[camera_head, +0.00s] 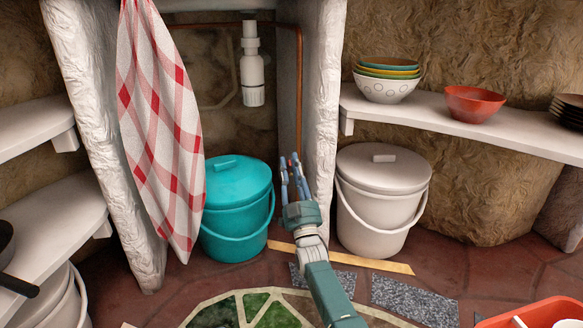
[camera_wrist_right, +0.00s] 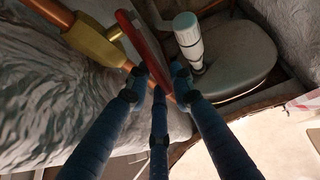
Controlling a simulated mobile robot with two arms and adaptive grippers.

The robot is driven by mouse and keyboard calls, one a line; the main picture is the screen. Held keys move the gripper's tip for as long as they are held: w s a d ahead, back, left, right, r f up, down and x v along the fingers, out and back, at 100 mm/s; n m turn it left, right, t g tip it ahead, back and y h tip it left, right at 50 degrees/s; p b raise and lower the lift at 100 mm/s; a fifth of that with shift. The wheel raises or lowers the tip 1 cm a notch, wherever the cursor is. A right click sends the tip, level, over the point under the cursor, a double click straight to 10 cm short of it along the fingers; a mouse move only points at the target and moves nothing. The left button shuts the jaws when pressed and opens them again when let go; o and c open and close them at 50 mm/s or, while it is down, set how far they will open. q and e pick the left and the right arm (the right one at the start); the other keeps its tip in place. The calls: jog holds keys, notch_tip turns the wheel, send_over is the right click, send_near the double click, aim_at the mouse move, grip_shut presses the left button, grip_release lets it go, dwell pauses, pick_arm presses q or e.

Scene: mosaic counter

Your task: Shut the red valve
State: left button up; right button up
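The red valve handle (camera_wrist_right: 143,46) is a long flat lever, seen close up in the right wrist view. It slants down beside a brass valve body (camera_wrist_right: 95,41) on a copper pipe. In the head view only a small red bit (camera_head: 294,157) shows at the fingertips, below the copper pipe (camera_head: 299,90). My right gripper (camera_head: 292,168) points up at it; its three blue fingers also show in the right wrist view (camera_wrist_right: 158,82). The fingertips are apart, and the handle's lower end lies between them. I cannot tell whether they touch it. My left gripper is out of view.
A teal lidded bucket (camera_head: 235,190) stands left of my right gripper, and a white lidded bucket (camera_head: 385,185) stands right. A white rough post (camera_head: 323,130) rises beside the pipe. A checked cloth (camera_head: 160,120) hangs at left. A white drain trap (camera_head: 252,75) hangs behind.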

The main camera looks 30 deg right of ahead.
notch_tip(320, 180, up, 10)
jog(key=shift+f, duration=0.15)
dwell(0.3)
